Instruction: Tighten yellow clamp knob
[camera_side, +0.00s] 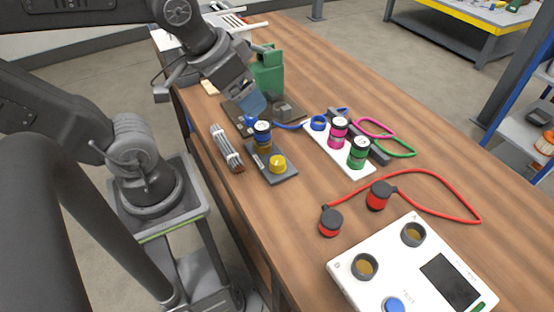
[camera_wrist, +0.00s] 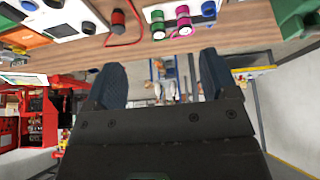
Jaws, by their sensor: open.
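The yellow clamp knob (camera_side: 277,163) sits on a small dark grey plate (camera_side: 284,177) on the wooden bench in the side view. A dark and blue cylinder (camera_side: 263,135) stands on the same plate just behind the knob. My gripper (camera_side: 254,108) is behind the knob and to its left, above the bench near the blue-topped cylinder, apart from the knob. In the wrist view my gripper (camera_wrist: 162,85) shows two blue fingers spread wide with nothing between them. The knob cannot be made out in the wrist view.
A white plate (camera_side: 326,148) holds a pink and a green cylinder. A red cable (camera_side: 440,176) joins two red plugs. A white test box (camera_side: 368,297) stands at the front right. A grey bundle of rods (camera_side: 226,148) lies left of the plate. A green pump (camera_side: 268,72) stands behind.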

